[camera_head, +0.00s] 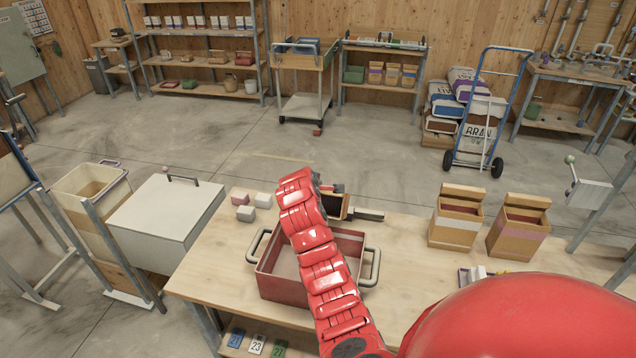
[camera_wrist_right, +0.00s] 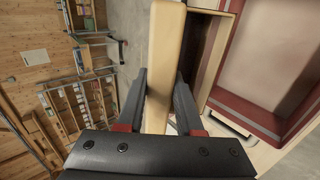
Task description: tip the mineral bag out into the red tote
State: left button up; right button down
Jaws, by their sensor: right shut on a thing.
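The red tote (camera_head: 283,284) stands on the wooden table with a grey handle at each side. My right arm crosses in front of it and hides part of its inside. The mineral bag (camera_head: 331,205), tan with a dark open mouth, is tilted by the tote's far rim. In the right wrist view my right gripper (camera_wrist_right: 161,80) is shut on the tan upper part of the bag (camera_wrist_right: 163,45). The bag's open side faces the tote (camera_wrist_right: 265,122), which lies beside it there. I see no material falling, and the bag's contents are unclear. My left gripper is out of view.
Two open tan bags (camera_head: 456,217) (camera_head: 516,233) with reddish contents stand on the table's right. Small pale and pink blocks (camera_head: 246,213) lie left of the tote. A white-lidded bin (camera_head: 165,215) stands left of the table. The floor behind is mostly clear, with a loaded hand truck (camera_head: 487,110).

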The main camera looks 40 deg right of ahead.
jog(key=s+a+f+t+h+b, duration=0.3)
jog(key=s+a+f+h+b, duration=0.1)
jog(key=b, duration=0.4)
notch_tip(320, 180, down, 2)
jog(key=shift+s+a+f+t, duration=0.1)
jog(key=shift+s+a+t, duration=0.2)
jog(key=shift+a, duration=0.35)
dwell(0.8)
dwell(0.5)
